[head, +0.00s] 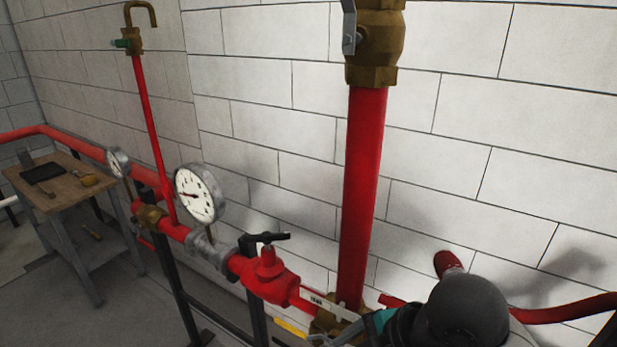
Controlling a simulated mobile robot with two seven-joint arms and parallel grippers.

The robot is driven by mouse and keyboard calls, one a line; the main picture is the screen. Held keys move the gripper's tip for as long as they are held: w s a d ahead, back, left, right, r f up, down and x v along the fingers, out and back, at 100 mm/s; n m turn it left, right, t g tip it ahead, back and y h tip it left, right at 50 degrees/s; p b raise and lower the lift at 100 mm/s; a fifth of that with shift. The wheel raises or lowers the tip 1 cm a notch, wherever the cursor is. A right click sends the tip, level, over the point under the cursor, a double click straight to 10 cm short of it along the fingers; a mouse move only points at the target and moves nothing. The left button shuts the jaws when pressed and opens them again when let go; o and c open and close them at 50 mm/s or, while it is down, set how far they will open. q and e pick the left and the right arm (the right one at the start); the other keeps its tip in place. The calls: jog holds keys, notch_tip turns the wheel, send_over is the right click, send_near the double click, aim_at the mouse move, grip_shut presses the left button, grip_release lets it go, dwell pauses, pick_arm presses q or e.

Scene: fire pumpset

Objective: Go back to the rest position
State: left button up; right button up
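My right arm comes in at the bottom right, with a dark rounded link and a teal band. Its gripper (347,332) is at the bottom edge, close to the brass valve (325,322) at the foot of the thick red upright pipe (364,190). A pale flat bar (326,304), which looks like a valve lever, lies just above the gripper. I cannot tell whether the gripper touches the lever or the valve, as the fingers are small and partly cut off. Whether it is open or shut is unclear. My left gripper is not in view.
Red pipework with a red valve (268,277), a near gauge (198,193) and a far gauge (118,163) runs along the block wall (270,130). A brass valve (374,45) tops the upright pipe. A wooden-topped table (65,193) stands left. Floor at lower left is clear.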

jog(key=s+d+f+m+h, duration=0.5)
jog(key=s+d+f+m, duration=0.7)
jog(key=m, duration=0.8)
notch_tip(320, 180, down, 35)
jog(key=a+b, duration=0.2)
jog(key=b, duration=1)
pick_arm(q)
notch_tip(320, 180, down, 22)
jog(key=b, duration=1)
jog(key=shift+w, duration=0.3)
pick_arm(e)
jog(key=s+d+f+g, duration=0.1)
jog(key=s+f, duration=0.7)
jog(key=f, duration=0.3)
jog(key=s+d+f+n+g, duration=0.1)
jog(key=s+f, duration=0.7)
jog(key=f, duration=0.4)
jog(key=shift+d+f, duration=0.25)
jog(key=shift+d, duration=0.05)
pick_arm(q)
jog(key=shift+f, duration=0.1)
